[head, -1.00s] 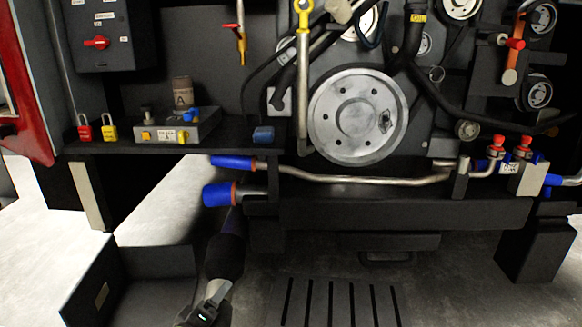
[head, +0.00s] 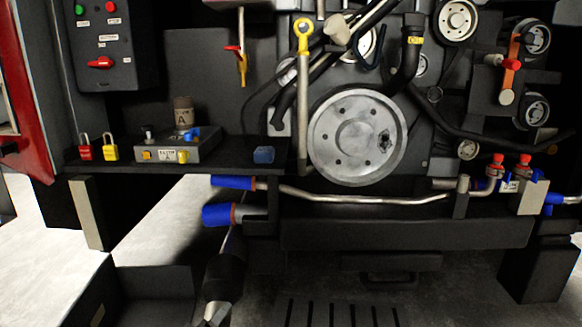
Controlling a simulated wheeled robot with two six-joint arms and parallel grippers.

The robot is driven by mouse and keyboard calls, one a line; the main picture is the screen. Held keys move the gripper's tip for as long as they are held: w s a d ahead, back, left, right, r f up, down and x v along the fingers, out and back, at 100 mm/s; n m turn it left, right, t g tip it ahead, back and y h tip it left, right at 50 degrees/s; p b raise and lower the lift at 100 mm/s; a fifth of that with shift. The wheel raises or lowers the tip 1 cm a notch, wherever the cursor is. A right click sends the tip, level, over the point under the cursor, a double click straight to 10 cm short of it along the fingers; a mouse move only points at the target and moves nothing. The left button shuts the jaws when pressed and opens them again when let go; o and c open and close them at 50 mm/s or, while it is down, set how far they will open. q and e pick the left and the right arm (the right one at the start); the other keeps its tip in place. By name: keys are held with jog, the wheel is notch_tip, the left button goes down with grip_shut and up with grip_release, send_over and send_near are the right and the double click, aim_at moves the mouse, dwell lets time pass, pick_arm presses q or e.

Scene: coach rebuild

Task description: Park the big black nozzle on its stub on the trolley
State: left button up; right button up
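My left gripper (head: 231,238) reaches up from the bottom edge, left of centre, in the head view. Its dark body ends in a narrow tip close below the lower blue-ended pipe (head: 218,214); I cannot tell whether they touch. The fingers are too dark and small to show if they are open or shut, or if anything is between them. I cannot make out the big black nozzle, the trolley or its stub with certainty. My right gripper is out of view.
A dark open box (head: 150,285) stands at lower left. A dark shelf (head: 100,161) carries a red padlock (head: 85,152), a yellow padlock (head: 110,152) and a grey control box (head: 175,150). A large metal disc (head: 357,138) fills the middle. A slotted floor grate (head: 335,313) lies below.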

pick_arm(q)
jog(key=c, duration=0.5)
jog(key=shift+r, duration=0.15)
jog(key=shift+c, duration=1.2)
jog(key=s, duration=0.9)
jog(key=shift+s+a+p, duration=0.2)
jog(key=shift+p, duration=0.15)
